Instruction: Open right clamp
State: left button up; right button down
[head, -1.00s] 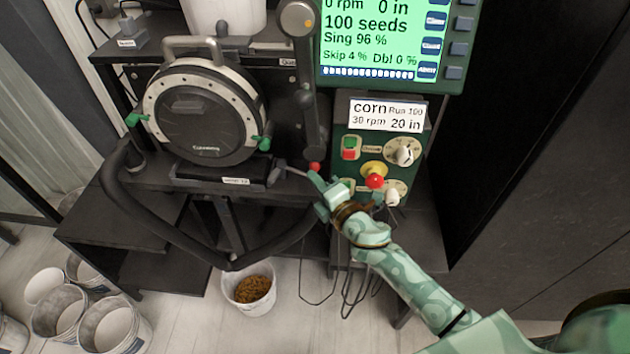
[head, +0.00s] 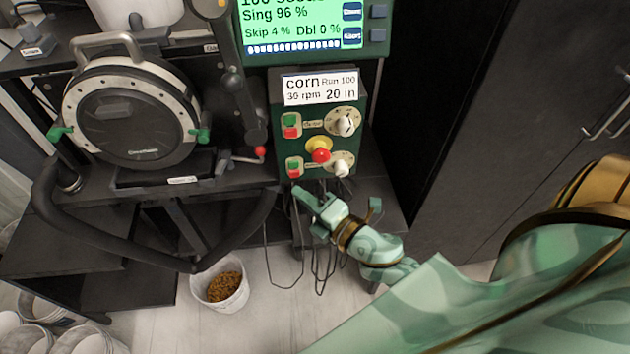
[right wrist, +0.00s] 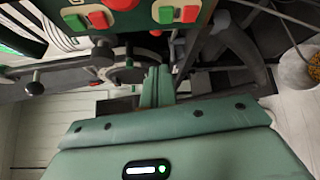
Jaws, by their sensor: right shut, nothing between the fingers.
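The round seed meter (head: 135,115) with its dark cover and pale dotted rim stands at left in the head view. The right clamp, a green knob (head: 200,135), sits at the rim's right side. A matching green left clamp (head: 60,132) is on the left side. I cannot tell from this distance whether the clamps are open. My right gripper (head: 302,196) is shut and empty, below the control panel, to the right of and lower than the right clamp, well apart from it. Its shut fingers also show in the right wrist view (right wrist: 157,85). My left gripper is not in view.
A lever with a red ball (head: 260,152) sticks out between the meter and my right gripper. The control panel (head: 318,125) with buttons and knobs is just above the gripper. A thick black hose (head: 120,250) loops in front. A bucket of seed (head: 222,292) stands on the floor.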

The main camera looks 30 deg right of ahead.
jog(key=shift+v, duration=1.65)
jog(key=s+d+f+m+g+h, duration=0.2)
jog(key=s+f+m+g, duration=0.3)
jog(key=f, duration=0.8)
jog(key=s+d+f+m+g+h, duration=0.15)
jog(key=s+f+m, duration=0.45)
jog(key=f, duration=0.8)
jog(key=s+f+m+g, duration=0.4)
jog(key=s+f, duration=0.4)
jog(key=s, duration=0.4)
jog(key=s+f+m+g, duration=0.4)
jog(key=s+f, duration=0.4)
jog(key=s, duration=0.4)
jog(key=shift+s+f+g, duration=0.3)
jog(key=shift+g, duration=0.55)
